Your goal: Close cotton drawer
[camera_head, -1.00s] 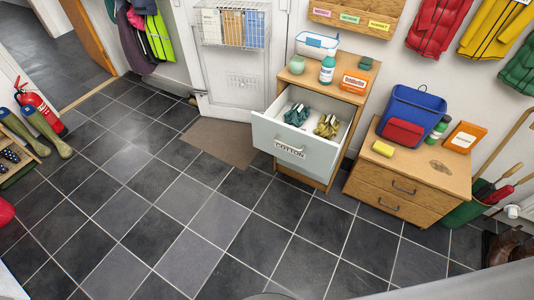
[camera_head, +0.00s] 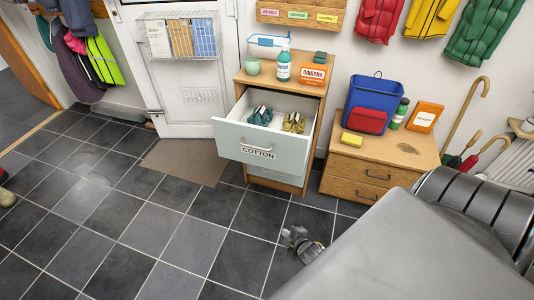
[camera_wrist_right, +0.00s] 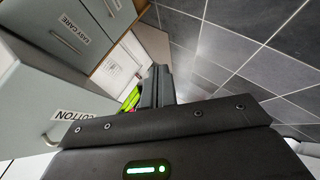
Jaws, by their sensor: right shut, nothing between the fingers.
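The cotton drawer (camera_head: 230,140) is pulled out of the wooden cabinet. It has a pale front with a COTTON label and a handle, and holds a teal bundle (camera_head: 260,116) and an olive-yellow bundle (camera_head: 293,122). My right gripper (camera_head: 302,243) is low over the floor tiles, in front of and to the right of the drawer, apart from it. In the right wrist view the shut, empty fingers (camera_wrist_right: 163,84) point past the drawer front (camera_wrist_right: 30,95), which is at the left with its label. My left gripper is not in view.
The cabinet top (camera_head: 262,80) bears a bottle, a green pot and an orange box. My right arm covers the lower right. The floor before the drawer is clear.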

